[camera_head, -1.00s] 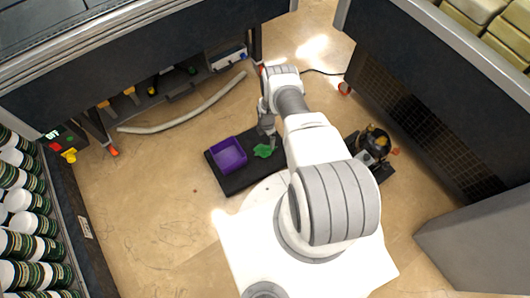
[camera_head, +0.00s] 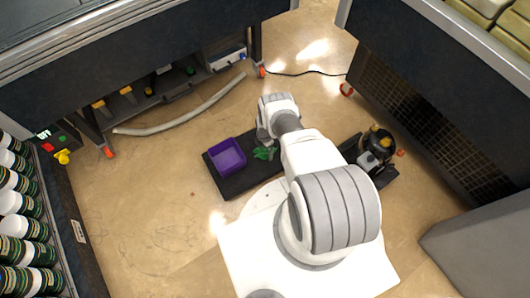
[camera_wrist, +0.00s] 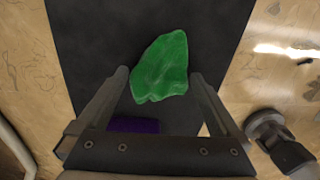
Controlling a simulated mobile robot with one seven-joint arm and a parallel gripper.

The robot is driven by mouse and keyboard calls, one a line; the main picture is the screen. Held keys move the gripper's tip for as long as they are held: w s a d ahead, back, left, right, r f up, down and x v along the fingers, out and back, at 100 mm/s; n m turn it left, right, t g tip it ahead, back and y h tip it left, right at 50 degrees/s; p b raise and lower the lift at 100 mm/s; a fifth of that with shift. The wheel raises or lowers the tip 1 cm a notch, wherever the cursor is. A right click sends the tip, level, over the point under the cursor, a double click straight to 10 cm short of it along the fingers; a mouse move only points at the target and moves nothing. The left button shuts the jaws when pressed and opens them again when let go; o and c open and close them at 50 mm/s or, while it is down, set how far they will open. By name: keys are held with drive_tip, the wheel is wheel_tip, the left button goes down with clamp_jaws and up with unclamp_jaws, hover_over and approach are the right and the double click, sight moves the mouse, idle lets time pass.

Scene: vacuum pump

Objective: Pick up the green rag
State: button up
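The green rag (camera_head: 264,153) lies on a black mat (camera_head: 236,184) on the floor, right of a purple bin. In the wrist view the rag (camera_wrist: 162,68) is a crumpled green piece on the black mat (camera_wrist: 90,30). My gripper (camera_wrist: 158,76) is open, with one finger on each side of the rag's lower part. I cannot tell whether the fingers touch it. In the head view my gripper (camera_head: 266,143) is over the rag and hides part of it.
The purple bin (camera_head: 227,156) stands on the mat's left part; its edge shows in the wrist view (camera_wrist: 133,125). A dark pump with yellow caps (camera_head: 376,148) stands to the right. A grey hose (camera_head: 190,115) lies behind. Open floor (camera_head: 150,205) is at left.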

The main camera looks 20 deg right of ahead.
drive_tip(key=c, duration=1.4)
